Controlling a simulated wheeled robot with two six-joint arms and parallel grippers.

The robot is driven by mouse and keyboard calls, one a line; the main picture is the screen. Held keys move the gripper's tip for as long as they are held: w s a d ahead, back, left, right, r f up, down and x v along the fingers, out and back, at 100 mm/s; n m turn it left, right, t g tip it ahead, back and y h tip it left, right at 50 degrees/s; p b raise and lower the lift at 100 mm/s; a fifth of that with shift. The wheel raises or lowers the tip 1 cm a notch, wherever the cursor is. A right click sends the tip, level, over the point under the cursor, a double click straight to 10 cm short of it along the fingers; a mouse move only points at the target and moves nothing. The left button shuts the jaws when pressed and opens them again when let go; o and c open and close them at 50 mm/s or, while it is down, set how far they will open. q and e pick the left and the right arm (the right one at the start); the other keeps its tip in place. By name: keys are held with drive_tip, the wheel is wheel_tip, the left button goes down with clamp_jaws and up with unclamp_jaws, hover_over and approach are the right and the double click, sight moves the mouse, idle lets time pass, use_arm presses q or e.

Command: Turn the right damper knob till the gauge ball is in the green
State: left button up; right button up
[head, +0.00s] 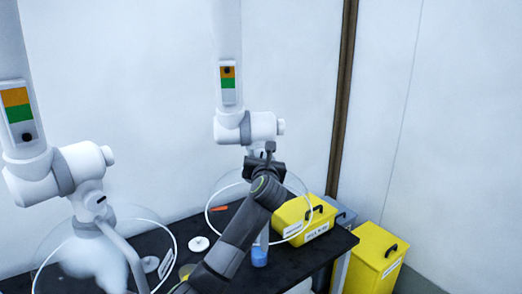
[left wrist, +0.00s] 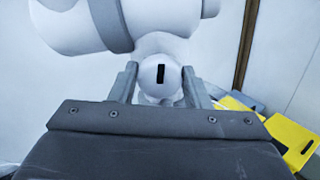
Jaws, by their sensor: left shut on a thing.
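The right extraction arm carries a gauge (head: 228,84) with an orange band above a green one. Its dark ball sits at about the middle of the orange band, above the green. The right damper knob (left wrist: 160,75) is white and round, with a black, nearly upright mark; in the head view my gripper mostly hides it. My left gripper (head: 269,151) reaches up to the joint below the gauge. In the left wrist view its two fingers are shut on the knob, one on each side. My right gripper is in neither view.
The left extraction arm has its own gauge (head: 20,114), its ball below the green. Clear hoods hang over the black bench (head: 200,260).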

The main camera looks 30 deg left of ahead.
use_arm(q)
drive_tip(key=shift+r+m+p, duration=0.25)
drive_tip(key=shift+m+p, duration=0.45)
drive_tip(key=shift+p, duration=0.1)
drive_tip(key=shift+f+m+p, duration=0.2)
drive_tip(key=shift+m+p, duration=0.1)
drive_tip(key=shift+m, duration=0.1)
drive_tip(key=o, duration=1)
drive_tip(key=shift+c, duration=0.2)
drive_tip(key=shift+d, duration=0.1)
drive_tip(key=b+v, duration=0.5)
drive_tip(key=v, duration=1.2)
drive_tip(key=shift+s, duration=0.2)
drive_tip(key=shift+f, duration=0.1)
